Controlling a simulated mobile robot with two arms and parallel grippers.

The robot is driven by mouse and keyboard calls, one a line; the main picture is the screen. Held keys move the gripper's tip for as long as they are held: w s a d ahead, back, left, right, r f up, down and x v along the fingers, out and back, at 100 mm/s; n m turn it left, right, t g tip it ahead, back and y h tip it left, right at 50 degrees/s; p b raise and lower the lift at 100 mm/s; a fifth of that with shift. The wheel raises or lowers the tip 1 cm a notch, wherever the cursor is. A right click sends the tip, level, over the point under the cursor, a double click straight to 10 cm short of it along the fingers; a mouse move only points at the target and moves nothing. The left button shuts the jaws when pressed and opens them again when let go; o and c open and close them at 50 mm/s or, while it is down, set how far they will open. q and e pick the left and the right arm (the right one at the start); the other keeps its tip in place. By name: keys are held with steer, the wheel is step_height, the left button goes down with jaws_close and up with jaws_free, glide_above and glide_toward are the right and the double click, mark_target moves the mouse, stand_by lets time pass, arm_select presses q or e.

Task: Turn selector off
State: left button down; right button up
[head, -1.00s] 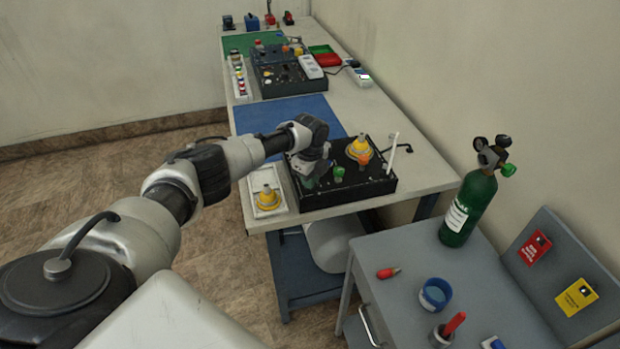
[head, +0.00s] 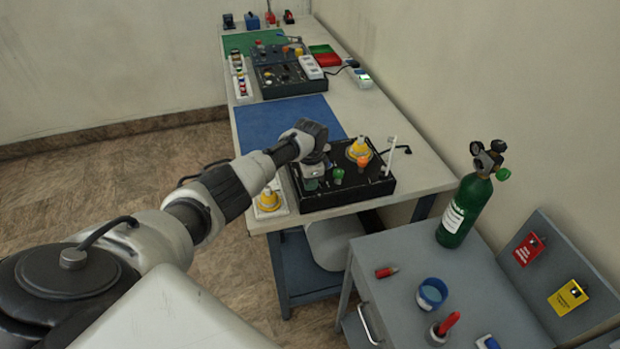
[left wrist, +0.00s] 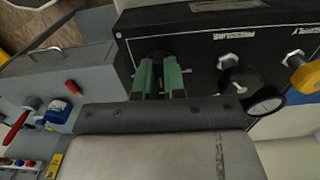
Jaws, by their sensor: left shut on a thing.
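The black trainer box (head: 345,192) stands at the near end of the long bench in the head view. My left gripper (head: 311,184) is down at the left part of the box top. In the left wrist view its green fingers (left wrist: 160,78) are closed around a small dark knob (left wrist: 158,57) on the black panel (left wrist: 190,30). The fingers hide most of this knob, and I cannot read its setting. My right gripper is not in view.
A white tray with a yellow part (head: 268,200) sits just left of the box. A white upright stick (head: 391,155) stands at its right. A grey table (head: 430,260) with a green cylinder (head: 462,210) is to the right.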

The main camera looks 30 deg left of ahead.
arm_select(q)
steer(key=n+p, duration=0.1)
steer(key=n, duration=0.2)
steer(key=n+p, duration=0.1)
steer(key=n, duration=0.2)
steer(key=shift+r+n, duration=0.2)
steer(key=shift+n, duration=0.1)
steer(key=n+p, duration=0.1)
steer(key=n, duration=0.4)
steer(key=shift+w+n, duration=0.15)
steer(key=shift+n, duration=0.15)
steer(key=c, duration=1.2)
jaws_free()
steer(key=shift+f, duration=0.1)
steer(key=shift+r+p, duration=0.35)
steer(key=shift+r, duration=0.15)
step_height(320, 180, up, 10)
steer(key=shift+f, duration=0.1)
